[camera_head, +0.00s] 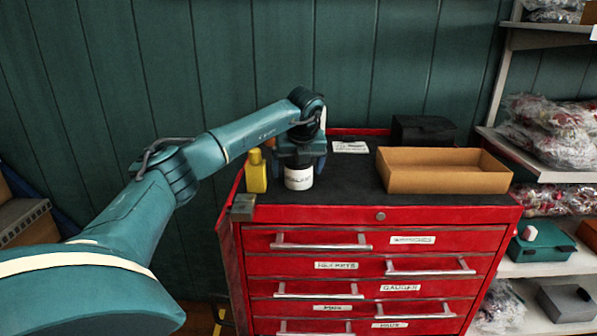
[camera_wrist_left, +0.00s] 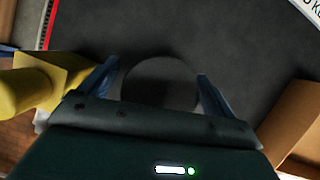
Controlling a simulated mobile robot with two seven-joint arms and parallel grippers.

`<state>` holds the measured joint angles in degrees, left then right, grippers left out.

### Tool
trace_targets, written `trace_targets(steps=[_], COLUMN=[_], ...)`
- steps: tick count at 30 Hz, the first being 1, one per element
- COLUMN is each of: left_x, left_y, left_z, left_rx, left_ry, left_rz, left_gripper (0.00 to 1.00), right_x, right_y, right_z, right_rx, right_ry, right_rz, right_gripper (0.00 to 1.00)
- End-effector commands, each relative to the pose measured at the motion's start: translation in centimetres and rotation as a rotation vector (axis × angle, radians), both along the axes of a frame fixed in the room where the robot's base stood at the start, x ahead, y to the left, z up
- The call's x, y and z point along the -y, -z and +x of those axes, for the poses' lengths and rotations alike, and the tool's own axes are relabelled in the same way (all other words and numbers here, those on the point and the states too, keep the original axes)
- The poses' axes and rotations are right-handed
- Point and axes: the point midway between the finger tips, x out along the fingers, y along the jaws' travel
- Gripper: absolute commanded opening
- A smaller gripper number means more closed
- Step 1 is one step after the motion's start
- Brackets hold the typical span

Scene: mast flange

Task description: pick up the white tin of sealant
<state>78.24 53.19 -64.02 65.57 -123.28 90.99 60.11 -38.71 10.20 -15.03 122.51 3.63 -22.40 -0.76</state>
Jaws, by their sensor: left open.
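The white tin of sealant (camera_head: 299,181) stands upright on the dark top of the red tool cabinet, near its left side. Its label is too small to read. In the left wrist view its dark round top (camera_wrist_left: 160,78) shows between the fingers. My left gripper (camera_head: 301,163) points down over the tin, hiding its upper part in the head view. The blue fingers (camera_wrist_left: 155,82) are open, one on each side of the tin; I cannot tell whether they touch it. My right gripper is not in view.
A yellow bottle (camera_head: 256,174) stands close left of the tin, near the left finger in the wrist view. An open cardboard box (camera_head: 445,182) stands to the right, a black case (camera_head: 423,131) behind it. A grey block (camera_head: 243,207) sits at the front left corner.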

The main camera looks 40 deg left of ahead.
Motion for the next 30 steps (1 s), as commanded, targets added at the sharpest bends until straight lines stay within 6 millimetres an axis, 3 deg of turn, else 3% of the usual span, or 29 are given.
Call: trace_targets(steps=[3,23,30], left_x=[0.03,0.04,0.03], left_y=[-0.01,-0.06,-0.28], left_z=[0.01,0.01,0.05], left_rx=[0.0,0.0,0.003], left_ry=[0.001,0.001,0.001], left_rz=[0.0,0.0,-0.001], left_gripper=[0.88,0.34,0.33], right_x=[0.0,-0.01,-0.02], right_y=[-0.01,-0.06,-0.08], right_z=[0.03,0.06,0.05], right_rx=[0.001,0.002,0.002], right_ry=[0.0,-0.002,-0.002], right_rz=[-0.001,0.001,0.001], right_gripper=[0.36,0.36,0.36])
